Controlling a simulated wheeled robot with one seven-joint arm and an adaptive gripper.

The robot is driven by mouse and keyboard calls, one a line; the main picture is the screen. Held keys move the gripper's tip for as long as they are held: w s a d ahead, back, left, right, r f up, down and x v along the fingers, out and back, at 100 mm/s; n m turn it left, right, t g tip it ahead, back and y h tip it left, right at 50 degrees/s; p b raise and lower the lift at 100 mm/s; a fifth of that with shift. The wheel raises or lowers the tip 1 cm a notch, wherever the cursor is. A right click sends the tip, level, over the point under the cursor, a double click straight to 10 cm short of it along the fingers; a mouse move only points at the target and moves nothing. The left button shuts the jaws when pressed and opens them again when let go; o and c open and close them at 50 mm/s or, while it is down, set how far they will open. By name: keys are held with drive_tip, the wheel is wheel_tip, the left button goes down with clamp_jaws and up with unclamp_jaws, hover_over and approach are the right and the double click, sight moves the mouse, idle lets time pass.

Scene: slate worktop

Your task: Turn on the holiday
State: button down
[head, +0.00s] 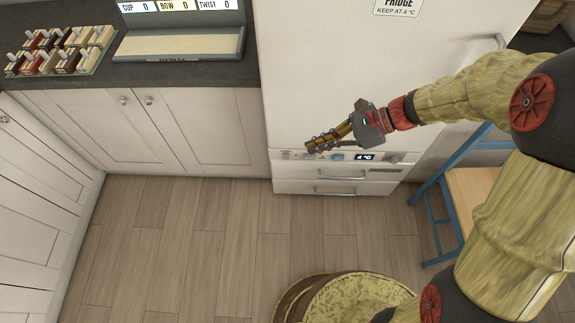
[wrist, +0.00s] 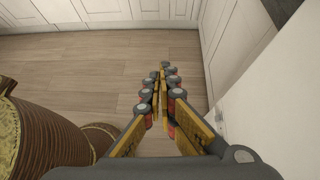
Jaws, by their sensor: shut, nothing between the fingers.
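The white fridge (head: 340,80) has a control strip (head: 385,158) low on its front, above a drawer. The strip carries a small dark display (head: 365,157) reading 4 °C, a bluish button (head: 338,157) left of it, and small controls (head: 289,155) at the left end. Which one is the holiday control is too small to read. My gripper (head: 310,147) is shut and empty, in front of the strip's left part and partly covering it. Whether it touches is unclear. In the wrist view my gripper (wrist: 167,75) points along the fridge front (wrist: 270,125), which lies at right.
A dark worktop (head: 190,75) at left holds a rack of small blocks (head: 60,50) and a tray with a sign (head: 180,44). White cabinets (head: 130,130) stand below. The wooden floor (head: 180,240) is clear.

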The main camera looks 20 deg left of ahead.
sight(286, 156)
drive_tip(key=w+a+f+m+t+y, duration=0.1)
drive_tip(key=w+a+f+m+y, duration=0.15)
drive_tip(key=f+m, duration=0.3)
drive_tip(key=w+a+f+m+t+y+p, duration=0.1)
drive_tip(key=w+a+f+m+t+y, duration=0.1)
drive_tip(key=w+f+m, duration=0.35)
drive_tip(key=w+a+f+m+t+y, duration=0.1)
drive_tip(key=w+a+f+m+y, duration=0.2)
drive_tip(key=f, duration=0.5)
drive_tip(key=s+d+f+m+t+h, duration=0.1)
drive_tip(key=f+m+t, duration=0.1)
drive_tip(key=f+m, duration=0.3)
drive_tip(key=s+d+f+m+t+h, duration=0.1)
drive_tip(key=f+m, duration=0.4)
drive_tip(key=f, duration=0.6)
drive_tip(key=s+d+f+m+t+h+p, duration=0.1)
drive_tip(key=f+m+t, duration=0.3)
drive_tip(key=f, duration=0.5)
drive_tip(key=shift+s+d+m+t+h, duration=0.2)
drive_tip(key=shift+d+m+t+h, duration=0.25)
drive_tip(key=shift+d, duration=0.2)
drive_tip(key=w+d+b+x, duration=0.1)
drive_tip(key=w+b+x, duration=0.1)
drive_tip(key=x, duration=1)
drive_tip(key=shift+w+b, duration=0.4)
drive_tip(key=shift+b, duration=0.5)
